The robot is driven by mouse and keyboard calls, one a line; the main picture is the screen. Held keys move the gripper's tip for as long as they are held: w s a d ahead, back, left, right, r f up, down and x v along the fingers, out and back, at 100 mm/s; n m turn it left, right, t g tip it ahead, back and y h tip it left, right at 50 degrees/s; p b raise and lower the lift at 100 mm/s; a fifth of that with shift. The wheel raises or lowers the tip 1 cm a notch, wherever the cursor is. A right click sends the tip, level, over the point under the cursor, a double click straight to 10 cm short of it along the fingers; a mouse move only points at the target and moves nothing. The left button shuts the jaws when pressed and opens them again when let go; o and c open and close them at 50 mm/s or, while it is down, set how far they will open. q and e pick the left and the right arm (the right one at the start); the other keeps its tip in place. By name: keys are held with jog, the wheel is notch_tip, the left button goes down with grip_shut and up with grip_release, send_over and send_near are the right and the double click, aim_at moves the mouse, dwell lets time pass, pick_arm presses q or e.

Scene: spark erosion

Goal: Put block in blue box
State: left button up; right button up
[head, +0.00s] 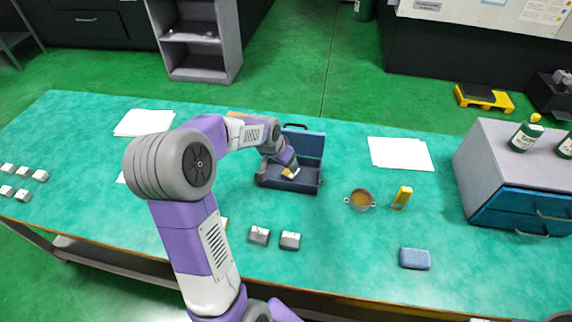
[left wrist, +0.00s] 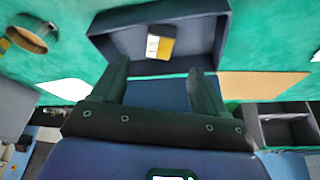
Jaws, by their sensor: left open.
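The blue box (head: 308,146) is an open case on the green table, its lid standing up at the back. A small block (head: 291,173) with white and yellow faces lies inside it. The left wrist view shows the block (left wrist: 161,42) on the floor of the box (left wrist: 205,35), apart from the fingers. My left gripper (head: 284,162) is over the box, partly hidden by its own wrist. In the left wrist view its two fingers (left wrist: 157,84) are spread with nothing between them. My right gripper is not in view.
Two grey metal blocks (head: 259,235) lie in front of the box. A small pot (head: 360,200), a yellow bottle (head: 402,197) and a blue pad (head: 415,259) are to the right. A drawer cabinet (head: 510,175) stands at the right. Several small blocks lie far left.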

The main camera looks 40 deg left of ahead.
pick_arm(q)
jog(key=shift+v, duration=1.3)
